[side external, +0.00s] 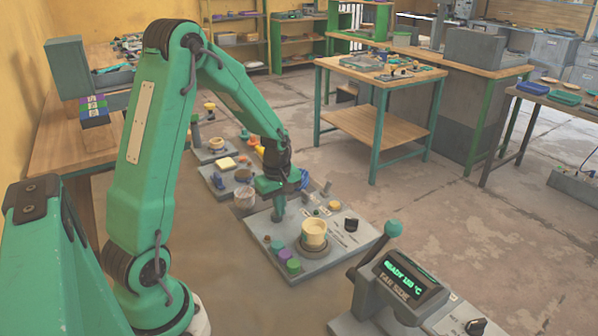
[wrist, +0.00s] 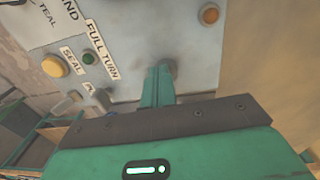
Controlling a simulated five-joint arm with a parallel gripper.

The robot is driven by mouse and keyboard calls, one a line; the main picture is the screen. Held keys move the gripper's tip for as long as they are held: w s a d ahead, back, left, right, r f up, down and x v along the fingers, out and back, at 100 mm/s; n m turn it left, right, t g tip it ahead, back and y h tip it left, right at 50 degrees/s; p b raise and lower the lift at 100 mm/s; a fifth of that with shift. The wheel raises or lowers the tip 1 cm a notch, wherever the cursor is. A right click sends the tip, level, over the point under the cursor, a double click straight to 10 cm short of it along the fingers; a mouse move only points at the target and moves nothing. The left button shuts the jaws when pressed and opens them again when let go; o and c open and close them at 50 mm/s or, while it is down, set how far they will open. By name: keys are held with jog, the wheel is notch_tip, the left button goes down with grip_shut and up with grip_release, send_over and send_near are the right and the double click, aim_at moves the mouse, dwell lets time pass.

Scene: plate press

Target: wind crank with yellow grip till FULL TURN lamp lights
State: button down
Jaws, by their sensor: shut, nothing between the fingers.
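My gripper (side external: 278,218) is shut and empty, pointing down at the rear left part of a grey control board (side external: 318,262). In the wrist view its closed fingers (wrist: 164,72) reach toward the board's face; I cannot tell if they touch it. The FULL TURN label (wrist: 103,49) is beside a small dark green lamp (wrist: 88,58), which looks unlit. A round yellow button (wrist: 54,66) is near the SEAL label. I cannot clearly pick out the crank with the yellow grip; a yellow-topped post (side external: 210,107) stands on a farther board.
An orange button (wrist: 210,14) shows in the wrist view. A console with a teal-balled lever (side external: 393,229) and a READY display (side external: 407,275) stands at front right.

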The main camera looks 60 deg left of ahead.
aim_at(292, 228)
jog(key=shift+s+d+f+g, duration=0.2)
jog(key=shift+s+d+f, duration=0.1)
jog(key=shift+d+f, duration=0.15)
jog(key=shift+s+d+f+g, duration=0.25)
jog(key=shift+d+f, duration=0.1)
jog(key=shift+f, duration=0.15)
jog(key=shift+w+d+f, duration=0.1)
jog(key=shift+w+d, duration=0.1)
jog(key=shift+d, duration=0.05)
jog(key=shift+w+d, duration=0.15)
jog(key=shift+d, duration=0.05)
jog(key=c, duration=2.2)
grip_release()
jog(key=shift+w, duration=0.1)
jog(key=c, duration=1.9)
grip_release()
jog(key=shift+w+d+f, duration=0.15)
jog(key=shift+w+d, duration=0.1)
jog(key=shift+d, duration=0.1)
jog(key=shift+w+d, duration=0.1)
jog(key=o, duration=0.3)
jog(key=shift+w+d+f, duration=0.2)
jog(key=shift+w+d, duration=0.05)
jog(key=shift+w, duration=0.1)
grip_shut()
